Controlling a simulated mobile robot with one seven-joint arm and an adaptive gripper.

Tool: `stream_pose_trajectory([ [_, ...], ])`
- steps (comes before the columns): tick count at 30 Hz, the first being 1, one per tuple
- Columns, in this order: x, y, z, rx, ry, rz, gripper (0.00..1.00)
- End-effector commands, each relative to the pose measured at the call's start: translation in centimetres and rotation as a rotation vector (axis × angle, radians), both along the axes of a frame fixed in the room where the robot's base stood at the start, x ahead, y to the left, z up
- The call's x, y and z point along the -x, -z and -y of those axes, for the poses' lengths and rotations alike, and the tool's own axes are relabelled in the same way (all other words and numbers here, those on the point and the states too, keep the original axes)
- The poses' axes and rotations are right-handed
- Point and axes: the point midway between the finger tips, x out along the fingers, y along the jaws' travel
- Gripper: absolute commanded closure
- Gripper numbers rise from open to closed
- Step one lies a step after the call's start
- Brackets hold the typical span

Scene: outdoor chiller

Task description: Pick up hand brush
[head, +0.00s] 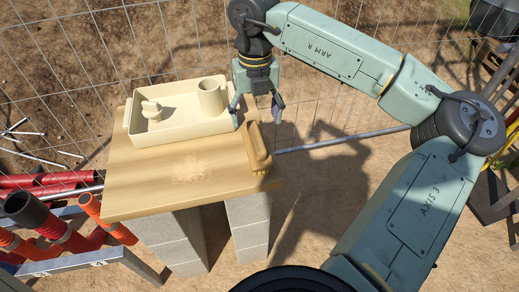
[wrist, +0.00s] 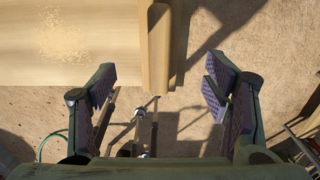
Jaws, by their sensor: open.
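The hand brush (head: 256,148) is a tan wooden-looking block with a raised handle, lying near the right edge of a wooden tabletop (head: 135,185). My gripper (head: 257,108) is open and empty, pointing down near the brush's far end in the head view. In the wrist view its fingers (wrist: 160,90) stand wide apart, left and right of the brush's line. I see no contact with the brush.
A cream tray (head: 180,133) on the tabletop holds a cup (head: 211,95) and a small knobbed object (head: 151,110). Pale crumbs (head: 190,168) lie on the tabletop. Concrete blocks (head: 248,225) support it. A wire fence stands behind; red pipes (head: 60,232) lie at left.

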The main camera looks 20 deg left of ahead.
Motion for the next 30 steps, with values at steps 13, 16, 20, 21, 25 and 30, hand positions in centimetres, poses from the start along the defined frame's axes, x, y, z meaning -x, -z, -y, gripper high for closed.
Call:
stream_pose_trajectory([
  [13,0.4,4.8,0.1,-0.001,0.003,-0.004,0.30],
  [16,0.6,6.3,0.2,-0.002,0.003,-0.004,0.30],
  [20,0.5,8.0,0.2,-0.001,0.004,-0.002,0.30],
  [21,0.5,8.3,0.2,-0.001,0.004,-0.001,0.30],
  [25,0.4,8.6,0.2,-0.001,0.004,0.001,0.30],
  [30,0.4,8.6,0.2,-0.001,0.004,0.001,0.33],
])
